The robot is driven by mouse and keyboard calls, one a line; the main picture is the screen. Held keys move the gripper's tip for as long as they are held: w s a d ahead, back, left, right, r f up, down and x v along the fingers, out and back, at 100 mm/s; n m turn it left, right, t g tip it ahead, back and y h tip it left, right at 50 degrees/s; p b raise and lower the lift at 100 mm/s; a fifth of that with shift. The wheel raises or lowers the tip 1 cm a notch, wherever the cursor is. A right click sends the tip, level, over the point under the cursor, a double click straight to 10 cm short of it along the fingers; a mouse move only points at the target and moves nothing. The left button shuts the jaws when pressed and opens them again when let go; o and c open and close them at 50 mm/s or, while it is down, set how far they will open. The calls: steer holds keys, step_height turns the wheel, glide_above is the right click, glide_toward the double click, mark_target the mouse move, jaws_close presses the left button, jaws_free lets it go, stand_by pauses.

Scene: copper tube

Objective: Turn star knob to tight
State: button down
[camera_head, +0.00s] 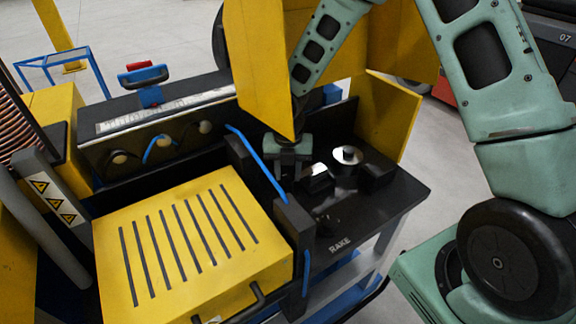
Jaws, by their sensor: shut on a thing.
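My gripper (292,178) points down over the black bench top (405,197), just right of the blue-edged upright plate. It is shut on a small dark part, apparently the star knob. The fingers and the dark surroundings hide that part, so its star shape and its turned position cannot be made out. A small dark fitting (327,225) stands on the bench top nearer the front, close to the "RAKE" lettering; its shape is unclear.
A black block (318,182) and a bright round metal piece (346,156) stand close to the right of my gripper. A yellow slotted cover (190,245) with a handle lies to the left. Yellow guard panels (392,118) rise behind and right.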

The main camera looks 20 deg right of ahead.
steer(key=shift+n, duration=0.3)
steer(key=c, duration=1)
jaws_free()
steer(key=shift+o, duration=0.2)
